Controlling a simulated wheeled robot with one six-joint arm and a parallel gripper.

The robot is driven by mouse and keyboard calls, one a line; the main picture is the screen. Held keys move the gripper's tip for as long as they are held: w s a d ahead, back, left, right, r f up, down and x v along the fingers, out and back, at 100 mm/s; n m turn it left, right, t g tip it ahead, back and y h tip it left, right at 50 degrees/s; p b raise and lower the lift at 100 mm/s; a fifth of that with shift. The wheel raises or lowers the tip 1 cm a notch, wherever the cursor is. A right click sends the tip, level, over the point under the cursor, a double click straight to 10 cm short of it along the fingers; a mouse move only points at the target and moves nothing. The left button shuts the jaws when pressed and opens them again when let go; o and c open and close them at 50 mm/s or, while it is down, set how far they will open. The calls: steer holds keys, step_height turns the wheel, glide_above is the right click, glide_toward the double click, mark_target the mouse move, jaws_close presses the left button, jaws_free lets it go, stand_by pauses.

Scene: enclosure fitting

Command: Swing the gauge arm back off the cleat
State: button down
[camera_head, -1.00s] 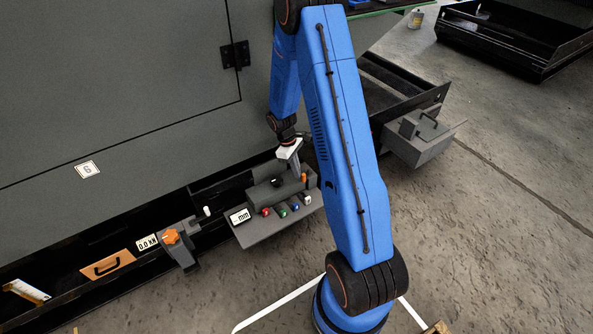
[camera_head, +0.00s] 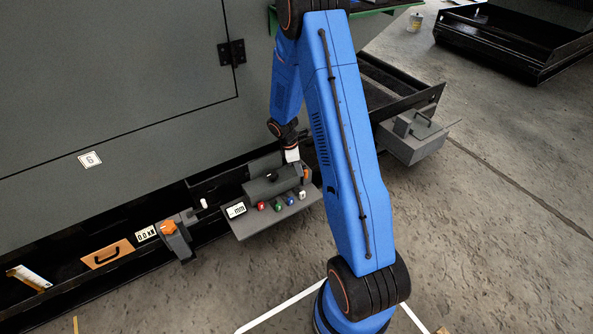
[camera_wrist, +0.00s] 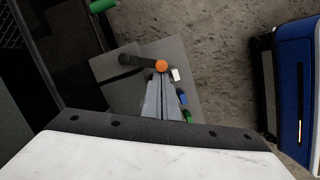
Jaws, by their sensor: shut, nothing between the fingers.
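The gauge station is a grey block on a plate with a "-- mm" display (camera_head: 236,210). A short dark bar with an orange end, which looks like the gauge arm (camera_wrist: 137,60), shows in the wrist view. Its orange end (camera_wrist: 162,66) also shows in the head view (camera_head: 306,174). My gripper (camera_wrist: 160,74) is shut and empty, its fingertips right at the orange end; I cannot tell whether they touch it. In the head view my white gripper body (camera_head: 291,155) is over the station's back right, its fingers mostly hidden. I cannot make out the cleat.
Red, green, blue and white buttons (camera_head: 283,203) line the plate's front. Left of it stand a bracket with an orange knob (camera_head: 168,227) and a "0.0 kN" display (camera_head: 146,234). A grey box with a handle (camera_head: 415,143) is at right. The enclosure wall (camera_head: 110,80) rises behind.

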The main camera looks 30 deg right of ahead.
steer(key=n, duration=0.1)
steer(key=s+d+n, duration=0.1)
steer(key=n, duration=0.1)
steer(key=shift+s+d+t, duration=0.3)
steer(key=shift+t, duration=0.1)
steer(key=shift+s+d+n+t, duration=0.3)
steer(key=shift+d+n, duration=0.3)
steer(key=shift+n, duration=0.7)
